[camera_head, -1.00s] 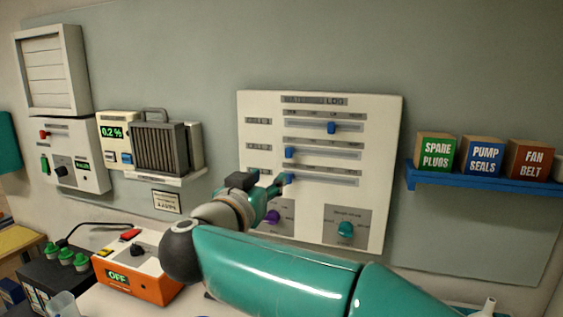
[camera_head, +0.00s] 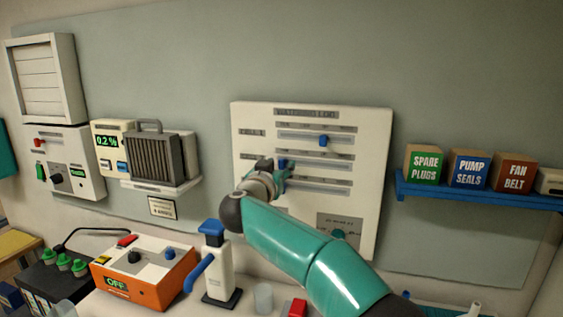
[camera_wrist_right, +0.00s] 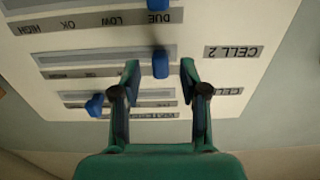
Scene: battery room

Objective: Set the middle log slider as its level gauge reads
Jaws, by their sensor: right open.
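The white log panel (camera_head: 360,115) on the wall has three horizontal sliders with blue knobs. The middle slider's knob (camera_head: 283,163) is at the left end of its track in the head view. In the right wrist view, turned upside down, this knob (camera_wrist_right: 160,65) is by the CELL 2 label (camera_wrist_right: 231,52). My right gripper (camera_wrist_right: 160,72) is open, with one fingertip on each side of the knob and visible gaps. The gripper also shows in the head view (camera_head: 277,174), covering part of the panel's lower left. I cannot make out a level gauge. My left gripper is out of view.
The top slider's knob (camera_head: 323,141) is right of its track's middle. A blue shelf (camera_head: 470,197) with boxes is to the right. A blue-handled white device (camera_head: 218,270) and an orange box (camera_head: 150,285) stand below.

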